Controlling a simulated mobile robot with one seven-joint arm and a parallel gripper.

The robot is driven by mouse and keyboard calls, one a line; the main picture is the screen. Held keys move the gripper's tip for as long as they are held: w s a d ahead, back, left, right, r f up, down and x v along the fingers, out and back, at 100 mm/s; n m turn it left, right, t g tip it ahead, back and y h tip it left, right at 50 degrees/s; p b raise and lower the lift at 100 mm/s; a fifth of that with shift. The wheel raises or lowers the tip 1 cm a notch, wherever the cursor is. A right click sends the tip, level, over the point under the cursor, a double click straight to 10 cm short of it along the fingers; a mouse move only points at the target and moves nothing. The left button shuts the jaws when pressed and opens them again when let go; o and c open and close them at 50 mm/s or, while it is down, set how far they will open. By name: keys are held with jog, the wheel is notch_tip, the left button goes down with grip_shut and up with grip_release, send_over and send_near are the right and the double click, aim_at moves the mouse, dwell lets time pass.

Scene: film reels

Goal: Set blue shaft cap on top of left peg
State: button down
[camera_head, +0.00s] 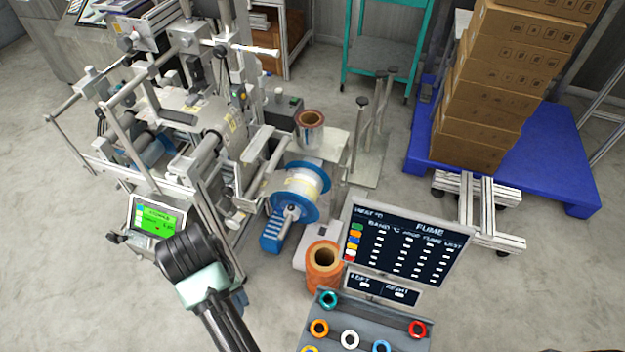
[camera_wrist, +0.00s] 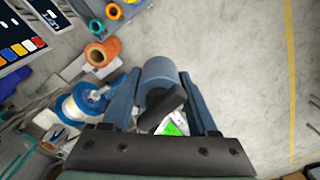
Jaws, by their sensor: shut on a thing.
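My gripper (camera_wrist: 163,88) is shut on a blue-grey hollow cylinder, the blue shaft cap (camera_wrist: 160,70), in the wrist view. A dark bar crosses in front of the cap's lower part. In the head view my arm hangs at the lower left and hides most of the gripper and the cap. Grey upright posts with dark tops stand behind the machine's right side; the leftmost one (camera_head: 357,130) looks like the left peg. The held cap is well away from these posts.
The film machine (camera_head: 190,120) fills the left. A blue-flanged reel (camera_head: 300,190), an orange roll (camera_head: 324,262) and a sign board (camera_head: 405,240) stand near the middle. A rack (camera_head: 365,325) holds several coloured rings. Boxes (camera_head: 500,90) stand on a blue pallet (camera_head: 555,160).

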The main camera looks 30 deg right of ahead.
jog(key=w+f+b, duration=0.4)
jog(key=f+b, duration=0.8)
jog(key=f, duration=0.1)
jog(key=n+p, duration=1)
jog(key=n, duration=0.5)
send_near(310, 350)
jog(key=shift+s+a+f, duration=0.1)
jog(key=shift+s+a, duration=0.15)
jog(key=shift+s, duration=0.05)
notch_tip(310, 350, down, 5)
jog(key=b, duration=0.5)
jog(key=shift+r, duration=0.2)
jog(key=shift+d+f, duration=0.1)
jog(key=shift+f, duration=0.2)
jog(key=shift+f, duration=0.45)
